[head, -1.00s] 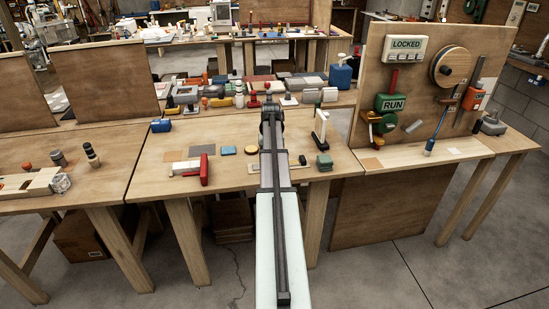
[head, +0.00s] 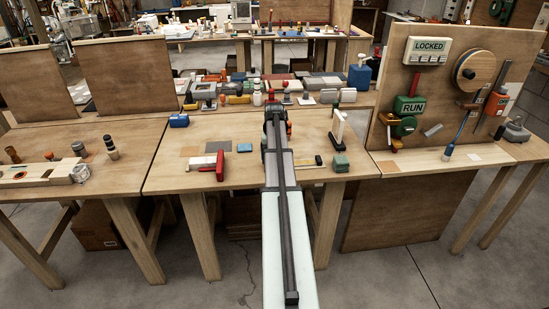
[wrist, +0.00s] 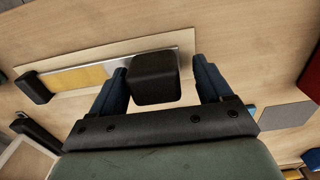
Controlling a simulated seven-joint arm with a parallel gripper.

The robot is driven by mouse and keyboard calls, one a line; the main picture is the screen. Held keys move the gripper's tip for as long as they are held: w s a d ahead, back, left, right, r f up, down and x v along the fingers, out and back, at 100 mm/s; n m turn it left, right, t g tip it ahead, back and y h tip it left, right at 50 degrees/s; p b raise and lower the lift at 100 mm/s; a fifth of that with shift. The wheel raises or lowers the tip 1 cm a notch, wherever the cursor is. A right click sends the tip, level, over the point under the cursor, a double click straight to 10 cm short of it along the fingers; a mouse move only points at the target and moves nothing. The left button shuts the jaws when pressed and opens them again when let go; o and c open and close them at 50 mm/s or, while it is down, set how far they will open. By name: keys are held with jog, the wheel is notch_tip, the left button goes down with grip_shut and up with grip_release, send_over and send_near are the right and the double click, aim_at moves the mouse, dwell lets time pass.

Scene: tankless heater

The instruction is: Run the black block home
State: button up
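The black block (wrist: 155,78) sits on a pale slide board (wrist: 60,78) in the wrist view. A yellow strip (wrist: 85,76) and a black end piece (wrist: 33,88) lie to its left. My gripper (wrist: 160,84) is open, with one dark blue finger on each side of the block. The left finger looks close to the block; a gap shows at the right finger. Contact cannot be told. In the head view the black block is hidden behind my arm; part of the slide board (head: 307,161) shows just right of it.
A red-and-white piece (head: 220,166) and a blue pad (head: 244,148) lie left of my arm. A white upright with a dark handle (head: 337,128) and a green block (head: 341,163) stand to the right. A panel (head: 470,75) carries LOCKED and RUN signs.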

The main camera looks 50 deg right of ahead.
notch_tip(320, 180, up, 14)
dwell(0.7)
jog(key=shift+w+f, duration=0.1)
dwell(0.4)
